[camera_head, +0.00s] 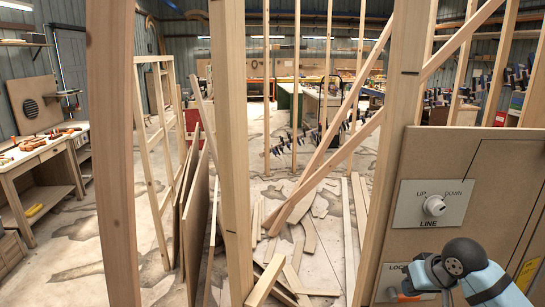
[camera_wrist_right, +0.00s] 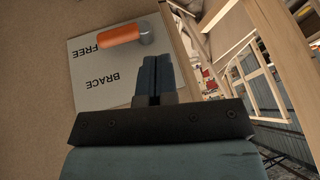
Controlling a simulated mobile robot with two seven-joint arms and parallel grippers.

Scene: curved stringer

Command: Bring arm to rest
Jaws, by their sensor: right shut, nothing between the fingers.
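My right arm comes in at the lower right of the head view, in front of a tan panel (camera_head: 470,185). My right gripper (camera_head: 418,278) is small and partly hidden there, near a lower plate that shows only in part. In the right wrist view my right gripper (camera_wrist_right: 153,62) has its dark fingers together, with nothing between them. Beyond the fingers is a pale plate (camera_wrist_right: 95,70) reading FREE and BRACE, upside down, with an orange-handled lever (camera_wrist_right: 120,36). I cannot tell whether the fingertips touch the plate. My left gripper is not in view.
A plate marked UP, DOWN and LINE with a white knob (camera_head: 434,206) sits on the panel. Upright timber posts (camera_head: 233,150) stand close in front. Loose boards (camera_head: 290,270) lie on the floor. A workbench (camera_head: 40,150) stands at the left.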

